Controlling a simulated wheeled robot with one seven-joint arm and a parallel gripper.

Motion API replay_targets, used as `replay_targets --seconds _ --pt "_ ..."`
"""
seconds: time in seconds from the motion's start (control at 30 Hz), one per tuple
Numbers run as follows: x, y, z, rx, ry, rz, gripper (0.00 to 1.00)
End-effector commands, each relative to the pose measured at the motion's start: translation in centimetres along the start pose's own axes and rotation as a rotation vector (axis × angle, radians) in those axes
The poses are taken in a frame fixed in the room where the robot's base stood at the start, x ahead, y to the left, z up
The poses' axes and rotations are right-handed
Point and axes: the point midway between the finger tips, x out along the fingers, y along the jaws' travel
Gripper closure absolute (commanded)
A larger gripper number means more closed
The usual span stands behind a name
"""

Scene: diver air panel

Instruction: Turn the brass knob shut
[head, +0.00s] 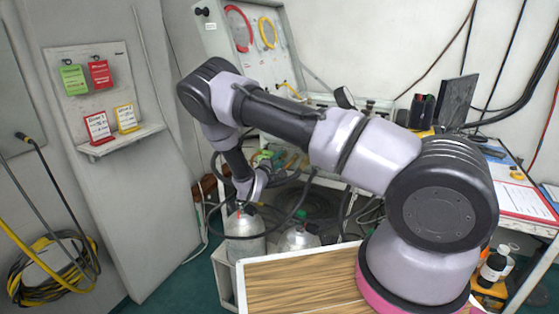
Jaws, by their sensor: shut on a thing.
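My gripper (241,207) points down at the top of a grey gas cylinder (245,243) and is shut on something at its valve. That thing is in the place of the brass knob, but the knob itself is hidden by the fingers and too small to make out. A small red-orange spot shows beside the fingertips.
Black hoses (288,215) loop close around the gripper and cylinders. A wood-topped box (300,282) stands in front. A desk with a monitor (456,100) is at right. A wall shelf (120,140) with cards and a coiled yellow hose (50,268) are at left.

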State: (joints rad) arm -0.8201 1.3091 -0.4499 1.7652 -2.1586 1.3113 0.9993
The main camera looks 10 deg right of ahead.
Motion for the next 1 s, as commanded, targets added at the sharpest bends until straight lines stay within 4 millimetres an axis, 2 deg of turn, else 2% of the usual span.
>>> replay_targets --seconds 0.3,0.7,0.73,1.0 --pt "-0.10 -0.14 -0.06 0.066 0.004 -0.003 1.00" --pt "-0.12 -0.16 -0.05 0.070 0.003 -0.003 1.00" --pt "-0.12 -0.16 -0.05 0.070 0.003 -0.003 0.58" --pt "-0.06 -0.09 -0.03 0.070 0.002 -0.001 0.57"
